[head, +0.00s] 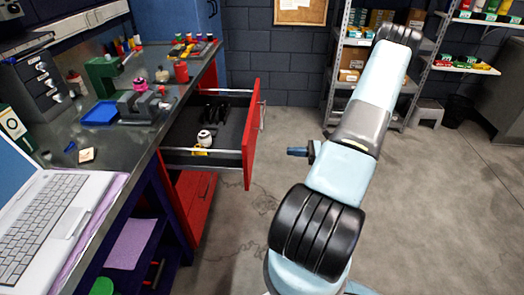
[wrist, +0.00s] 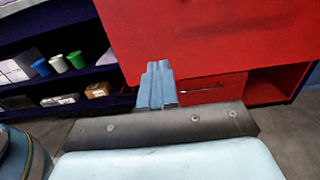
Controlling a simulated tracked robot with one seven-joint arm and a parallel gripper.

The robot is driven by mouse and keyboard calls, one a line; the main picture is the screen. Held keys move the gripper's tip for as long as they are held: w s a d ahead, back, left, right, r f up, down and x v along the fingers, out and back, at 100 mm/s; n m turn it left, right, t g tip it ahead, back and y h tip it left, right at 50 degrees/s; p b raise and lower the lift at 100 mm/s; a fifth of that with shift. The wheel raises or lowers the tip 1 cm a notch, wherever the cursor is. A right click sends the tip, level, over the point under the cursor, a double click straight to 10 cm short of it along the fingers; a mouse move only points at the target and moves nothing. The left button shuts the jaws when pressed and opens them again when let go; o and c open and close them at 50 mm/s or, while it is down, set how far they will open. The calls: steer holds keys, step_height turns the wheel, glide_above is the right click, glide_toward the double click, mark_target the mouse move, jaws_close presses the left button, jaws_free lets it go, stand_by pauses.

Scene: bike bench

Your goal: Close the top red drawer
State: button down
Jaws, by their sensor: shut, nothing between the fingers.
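The top red drawer (head: 253,135) is pulled out from under the workbench, with its red front facing right and a metal handle on it. Inside its dark tray lie a white and yellow item (head: 204,140) and some black items. My gripper (head: 288,152) is shut and empty, pointing left toward the drawer front, with a gap of floor showing between them in the head view. In the wrist view, my shut fingers (wrist: 158,66) overlap the lower part of the large red drawer front (wrist: 220,35). Contact cannot be told there.
A lower red drawer (head: 194,200) sits shut beneath; its handle shows in the wrist view. The workbench (head: 130,150) holds a laptop (head: 45,215), a vise and tools. Shelves (head: 350,60) stand at the back. The floor right of the drawer is clear.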

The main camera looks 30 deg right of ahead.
steer(key=x, duration=1.4)
steer(key=shift+f, duration=0.1)
